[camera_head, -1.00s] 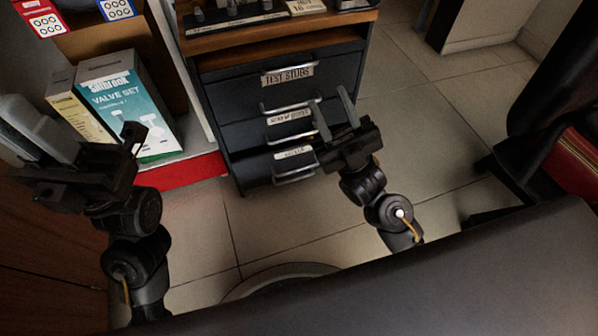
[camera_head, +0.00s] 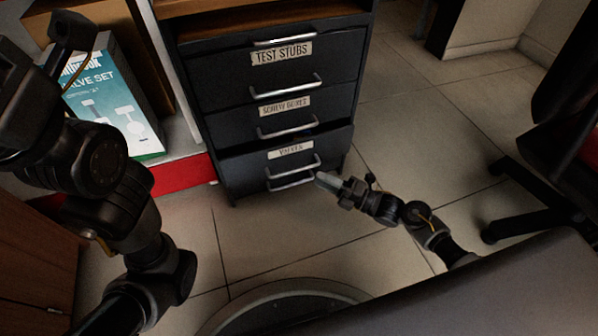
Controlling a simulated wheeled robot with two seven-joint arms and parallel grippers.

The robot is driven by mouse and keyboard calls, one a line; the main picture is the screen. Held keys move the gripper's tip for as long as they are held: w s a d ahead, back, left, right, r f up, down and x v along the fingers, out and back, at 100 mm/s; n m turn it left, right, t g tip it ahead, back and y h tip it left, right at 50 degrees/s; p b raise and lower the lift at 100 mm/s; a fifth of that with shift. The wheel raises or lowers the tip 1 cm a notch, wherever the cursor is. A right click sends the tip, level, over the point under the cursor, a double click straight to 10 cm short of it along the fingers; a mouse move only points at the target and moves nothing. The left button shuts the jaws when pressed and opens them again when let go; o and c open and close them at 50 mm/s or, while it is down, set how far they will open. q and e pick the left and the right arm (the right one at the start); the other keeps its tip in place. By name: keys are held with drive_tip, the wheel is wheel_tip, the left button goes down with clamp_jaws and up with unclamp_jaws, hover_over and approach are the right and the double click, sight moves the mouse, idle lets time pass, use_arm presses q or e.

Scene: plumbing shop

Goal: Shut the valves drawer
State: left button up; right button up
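The valves drawer (camera_head: 240,174) is the lowest drawer of the dark cabinet, labelled "VALVES". Its front stands slightly proud of the drawer above, with a dark gap along its top edge. Its silver handle (camera_head: 292,182) is below the label. My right gripper (camera_head: 324,180) is at the right end of this handle, fingertips pointing left at the drawer front. The fingers overlap from this angle, so I cannot tell their opening or whether they touch.
The screw drawer (camera_head: 240,131) and the test stubs drawer (camera_head: 225,80) above look closed. A valve set box (camera_head: 115,105) stands on a shelf to the left, above a red strip (camera_head: 180,174). A dark chair base (camera_head: 530,205) is at the right. Floor between is clear.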

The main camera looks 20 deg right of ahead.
sight(299, 169)
drive_tip(key=b+x, duration=0.2)
drive_tip(key=x, duration=0.6)
drive_tip(key=shift+b, duration=0.35)
clamp_jaws()
